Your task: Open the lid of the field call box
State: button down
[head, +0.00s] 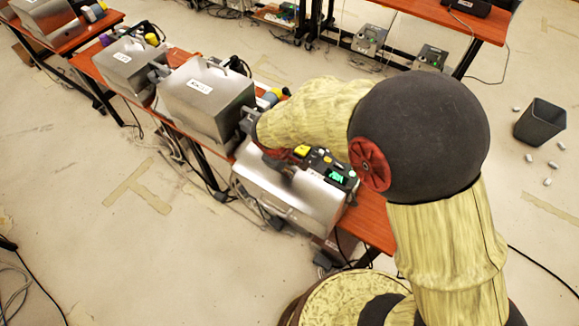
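Several metal boxes stand in a row on the red-brown tables; I cannot tell for certain which is the field call box. A silver box (207,103) with a white label stands shut in the middle, its label too small to read surely. Nearer my arm, another silver box (285,203) shows an exposed dark panel with a yellow button and a green display. My gripper (249,123) is at the right side of the middle box, close to its edge. Its fingers are small and partly hidden by my arm, so contact and opening are unclear.
Another labelled silver box (127,68) stands farther left, with one more in the upper left corner (45,18). The table edge (370,218) runs under my arm. A black bin (540,122) stands on the right, with white scraps around it. Cables lie on the floor. The left floor is mostly clear.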

jog(key=shift+s+f, duration=0.55)
jog(key=c, duration=1.9)
grip_release()
jog(key=shift+a+r, duration=0.15)
jog(key=shift+a, duration=0.15)
jog(key=shift+s, duration=0.15)
jog(key=shift+s+a+r+p, duration=0.3)
jog(key=shift+a+r+p, duration=0.1)
jog(key=shift+r, duration=0.35)
jog(key=shift+s+a+r+p, duration=0.3)
jog(key=shift+a+r+p, duration=0.1)
jog(key=shift+r, duration=0.3)
jog(key=o, duration=0.4)
jog(key=shift+s+a+r+p, duration=0.35)
jog(key=shift+s+a+r, duration=0.1)
jog(key=shift+s+r, duration=0.25)
jog(key=shift+c, duration=0.2)
jog(key=shift+s+a+r, duration=0.55)
jog(key=shift+s, duration=0.15)
jog(key=c, duration=0.4)
jog(key=shift+o, duration=0.2)
jog(key=shift+a+r+p, duration=0.1)
jog(key=shift+r+p, duration=0.4)
jog(key=shift+s+a+r, duration=0.1)
jog(key=shift+s+r, duration=0.1)
jog(key=shift+s, duration=0.05)
